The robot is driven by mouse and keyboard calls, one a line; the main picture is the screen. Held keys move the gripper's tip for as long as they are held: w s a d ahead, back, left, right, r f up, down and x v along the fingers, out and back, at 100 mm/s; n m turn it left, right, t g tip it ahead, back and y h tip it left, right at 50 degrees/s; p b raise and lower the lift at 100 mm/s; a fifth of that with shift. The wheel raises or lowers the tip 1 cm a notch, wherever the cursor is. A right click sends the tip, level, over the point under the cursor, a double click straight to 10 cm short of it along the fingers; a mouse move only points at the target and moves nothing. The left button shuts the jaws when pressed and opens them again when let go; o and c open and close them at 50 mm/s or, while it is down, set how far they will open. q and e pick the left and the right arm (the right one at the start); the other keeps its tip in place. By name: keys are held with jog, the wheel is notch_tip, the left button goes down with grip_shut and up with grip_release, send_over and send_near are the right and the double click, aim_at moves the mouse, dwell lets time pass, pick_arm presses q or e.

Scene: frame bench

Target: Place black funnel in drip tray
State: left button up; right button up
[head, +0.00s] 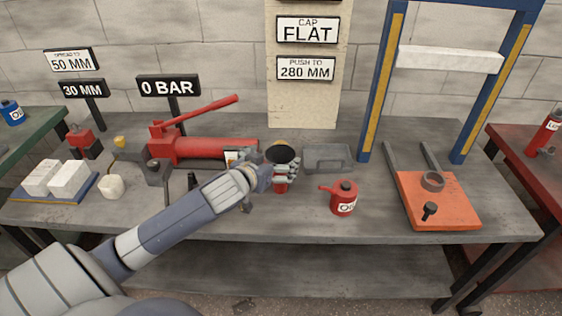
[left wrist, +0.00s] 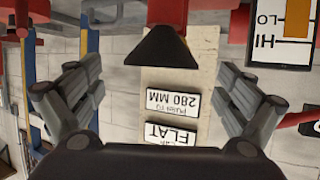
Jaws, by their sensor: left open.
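The black funnel (head: 283,154) sits wide end up on a red container (head: 281,188), left of the drip tray. In the left wrist view the funnel (left wrist: 162,50) appears upside down, between and beyond the spread fingers. My left gripper (head: 286,172) is open and empty close to the funnel, and its fingers partly cover the container. The fingers also show spread in the left wrist view (left wrist: 160,95). The grey drip tray (head: 328,158) lies on the bench just right of the gripper and looks empty. My right gripper is not in view.
A red oil can (head: 343,198) stands in front of the tray. A red pump (head: 205,148) is behind my left arm. An orange plate (head: 437,205) with a ring and a dark part lies under the blue press frame (head: 380,80). The front bench edge is mostly clear.

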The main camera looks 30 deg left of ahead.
aim_at(284, 153)
pick_arm(q)
jog(key=shift+w+a+f, duration=0.1)
jog(key=shift+w+f, duration=0.1)
jog(key=shift+w, duration=0.35)
jog(key=x, duration=0.3)
jog(key=shift+w+f, duration=0.1)
jog(key=shift+w, duration=0.05)
jog(key=shift+w+a+f, duration=0.1)
jog(key=shift+w+f, duration=0.05)
jog(key=shift+w, duration=0.2)
jog(key=c, duration=1.1)
jog(key=shift+c, duration=0.7)
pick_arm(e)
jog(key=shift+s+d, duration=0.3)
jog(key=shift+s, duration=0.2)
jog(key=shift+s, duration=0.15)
